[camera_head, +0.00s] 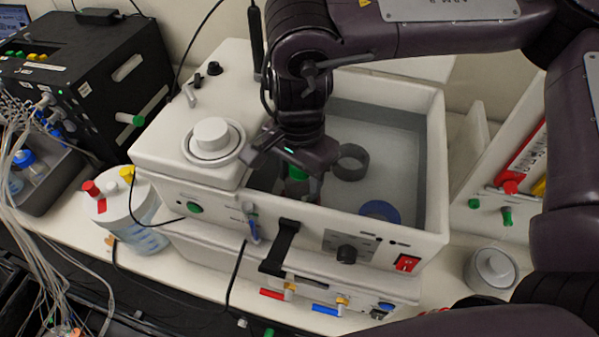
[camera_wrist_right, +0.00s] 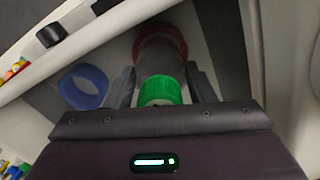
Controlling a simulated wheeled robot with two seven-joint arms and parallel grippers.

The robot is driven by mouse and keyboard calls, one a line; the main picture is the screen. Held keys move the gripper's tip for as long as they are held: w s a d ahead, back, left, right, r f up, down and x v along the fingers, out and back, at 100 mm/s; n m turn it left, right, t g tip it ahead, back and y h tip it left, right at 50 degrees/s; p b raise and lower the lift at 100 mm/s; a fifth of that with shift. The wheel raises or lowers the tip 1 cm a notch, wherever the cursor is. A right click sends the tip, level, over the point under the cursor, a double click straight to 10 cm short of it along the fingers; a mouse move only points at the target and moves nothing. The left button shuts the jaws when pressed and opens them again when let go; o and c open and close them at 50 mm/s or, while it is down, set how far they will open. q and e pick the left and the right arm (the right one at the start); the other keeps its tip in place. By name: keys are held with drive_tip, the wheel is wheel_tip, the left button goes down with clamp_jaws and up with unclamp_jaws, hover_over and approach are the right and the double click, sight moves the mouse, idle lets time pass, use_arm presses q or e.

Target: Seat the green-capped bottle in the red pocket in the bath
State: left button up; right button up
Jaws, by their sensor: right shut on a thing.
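My right gripper (camera_head: 297,178) is over the left part of the open bath (camera_head: 437,150), pointing down. It is shut on the green-capped bottle, whose cap (camera_head: 297,172) partly shows below the gripper. In the right wrist view the green cap (camera_wrist_right: 160,90) sits between the two fingers (camera_wrist_right: 163,86). Beyond the cap, the red pocket (camera_wrist_right: 176,35) shows as a ring around the bottle's far end. I cannot tell how deep the bottle sits in it. In the head view the gripper hides the red pocket. My left gripper is not in view.
A blue ring pocket (camera_head: 380,210) lies near the bath's front wall, and a dark grey ring pocket (camera_head: 351,162) lies right of the gripper. The bath's right side is clear. A white housing with a round knob (camera_head: 211,136) stands left. The bath walls rise around the gripper.

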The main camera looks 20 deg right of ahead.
sight(300, 188)
drive_tip(key=shift+f+b, duration=1.1)
drive_tip(key=shift+f, duration=0.55)
drive_tip(key=o, duration=1.2)
drive_tip(key=shift+c, duration=0.2)
drive_tip(key=shift+r+b, duration=0.45)
drive_tip(key=shift+r, duration=3.5)
